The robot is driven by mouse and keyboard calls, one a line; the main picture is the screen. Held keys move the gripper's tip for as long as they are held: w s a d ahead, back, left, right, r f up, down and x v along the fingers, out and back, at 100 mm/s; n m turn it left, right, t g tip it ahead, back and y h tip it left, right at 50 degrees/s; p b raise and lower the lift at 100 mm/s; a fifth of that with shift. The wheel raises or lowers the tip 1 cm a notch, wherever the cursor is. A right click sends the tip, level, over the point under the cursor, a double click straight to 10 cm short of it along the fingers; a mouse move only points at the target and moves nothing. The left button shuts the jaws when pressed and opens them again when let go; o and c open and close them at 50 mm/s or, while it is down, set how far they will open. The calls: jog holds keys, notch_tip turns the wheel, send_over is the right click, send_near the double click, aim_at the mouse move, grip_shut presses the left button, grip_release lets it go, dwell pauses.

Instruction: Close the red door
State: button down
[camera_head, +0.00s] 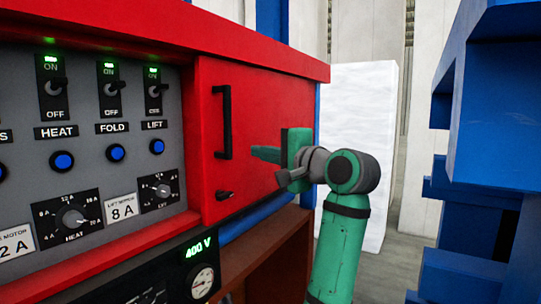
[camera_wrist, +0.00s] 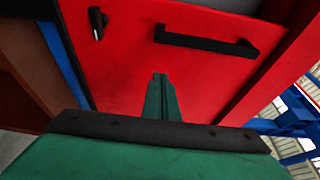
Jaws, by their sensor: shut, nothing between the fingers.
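The red door (camera_head: 248,131) is on the right part of the red panel cabinet, with a black bar handle (camera_head: 224,122) at its left side and a small black latch (camera_head: 225,195) below. In the head view the door face looks about flush with the frame. My gripper (camera_head: 256,153) is at the right half of the door, its green fingers together and pointing at the face. In the wrist view the shut fingers (camera_wrist: 161,78) point at the red door (camera_wrist: 205,75), below the handle (camera_wrist: 207,41) and latch (camera_wrist: 97,23). I cannot tell whether they touch it.
Left of the door is a grey control panel (camera_head: 98,128) with switches, blue buttons and dials. A blue frame (camera_head: 490,130) stands to the right. A white block (camera_head: 365,120) stands behind my arm. A brown shelf (camera_head: 262,262) is below the door.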

jog(key=shift+s+a, duration=0.15)
jog(key=shift+a, duration=0.95)
jog(key=shift+s+a, duration=0.15)
jog(key=shift+a, duration=0.9)
jog(key=shift+a, duration=0.1)
